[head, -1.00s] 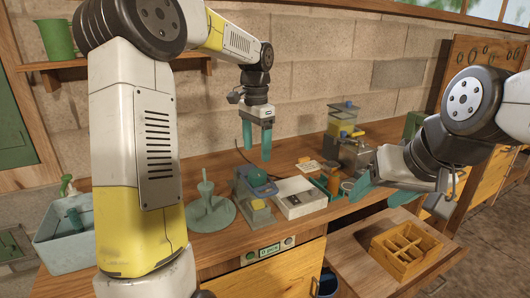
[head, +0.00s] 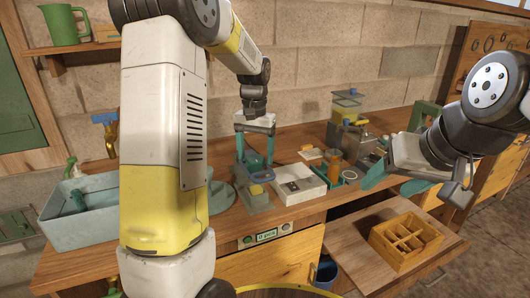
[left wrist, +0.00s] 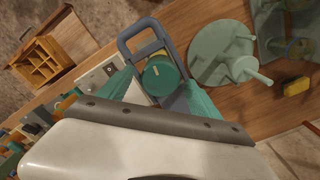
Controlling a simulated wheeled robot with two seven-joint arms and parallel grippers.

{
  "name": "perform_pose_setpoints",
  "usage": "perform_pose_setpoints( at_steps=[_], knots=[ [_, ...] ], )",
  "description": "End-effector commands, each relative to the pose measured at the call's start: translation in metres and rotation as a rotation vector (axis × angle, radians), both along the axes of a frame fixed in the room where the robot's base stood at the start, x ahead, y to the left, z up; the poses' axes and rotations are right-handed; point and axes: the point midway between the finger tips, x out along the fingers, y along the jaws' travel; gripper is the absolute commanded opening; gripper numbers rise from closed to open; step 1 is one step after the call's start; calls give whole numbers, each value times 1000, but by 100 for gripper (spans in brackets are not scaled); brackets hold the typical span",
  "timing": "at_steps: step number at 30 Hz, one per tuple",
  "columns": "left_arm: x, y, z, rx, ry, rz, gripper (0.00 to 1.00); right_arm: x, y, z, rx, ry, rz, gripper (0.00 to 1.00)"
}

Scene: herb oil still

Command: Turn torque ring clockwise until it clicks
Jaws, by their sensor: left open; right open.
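A teal-green round cap with a pale mark (left wrist: 160,75), which looks like the torque ring, sits in a blue-grey framed fixture (left wrist: 126,44) on the wooden bench. In the head view the cap (head: 255,163) is partly hidden behind my left gripper (head: 256,149). My left gripper points down over the fixture with its teal fingers apart, one on each side of the cap. In the left wrist view the left fingers (left wrist: 158,91) flank the cap; I cannot tell whether they touch it. My right gripper (head: 394,180) is open and empty, off to the right.
A white box (head: 300,187) stands right of the fixture, with an orange cylinder (head: 335,160) beyond it. A green round base with a post (left wrist: 222,55) stands on the other side. A wooden divided crate (head: 405,243) sits on the pulled-out drawer.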

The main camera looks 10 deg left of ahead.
Motion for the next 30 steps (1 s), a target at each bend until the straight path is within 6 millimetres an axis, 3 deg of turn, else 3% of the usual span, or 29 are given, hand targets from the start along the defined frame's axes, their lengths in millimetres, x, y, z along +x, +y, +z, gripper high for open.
perform_pose_setpoints(
  at_steps=[10, 19, 30],
  knots=[
    [0, 0, -5, 0, 0, -1, 72, 0, 0, 0, 0, 0, 0, 62],
    [0, 0, -5, 0, 0, -1, 13, 0, 0, 0, 0, 0, 0, 62],
    [0, 1, -5, 0, 0, -69, 11, 0, 0, 0, 0, 0, 0, 62]
  ],
)
